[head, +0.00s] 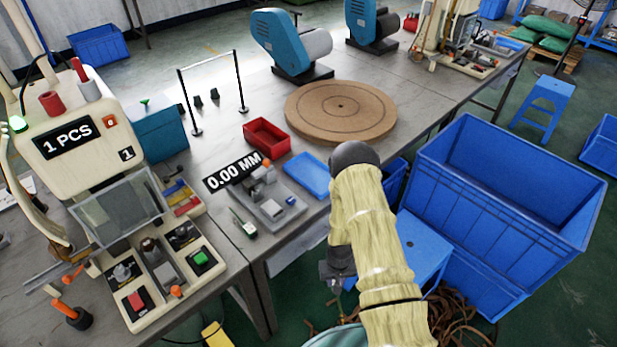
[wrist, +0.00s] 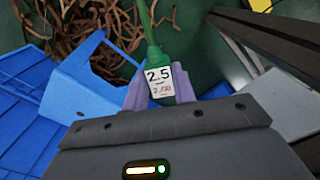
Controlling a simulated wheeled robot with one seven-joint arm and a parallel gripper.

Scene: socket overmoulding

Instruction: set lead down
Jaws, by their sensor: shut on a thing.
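In the wrist view, the green lead (wrist: 152,50) sits between the fingers of my gripper (wrist: 162,92), which is shut on it. A white label (wrist: 159,80) on the lead reads 2.5, with smaller red figures below. The lead's cord runs up toward the top of the picture, over the floor. In the head view, my gripper (head: 338,272) hangs beyond the table's front edge, left of the blue stool (head: 423,246). I cannot make out the held lead in the head view.
Brown tangled cords (head: 452,318) lie on the floor below. A large blue crate (head: 500,200) stands to the right. The table holds a red tray (head: 266,137), a blue tray (head: 308,175), a measuring device (head: 270,200), a round brown board (head: 340,110) and a machine marked 1 PCS (head: 70,115).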

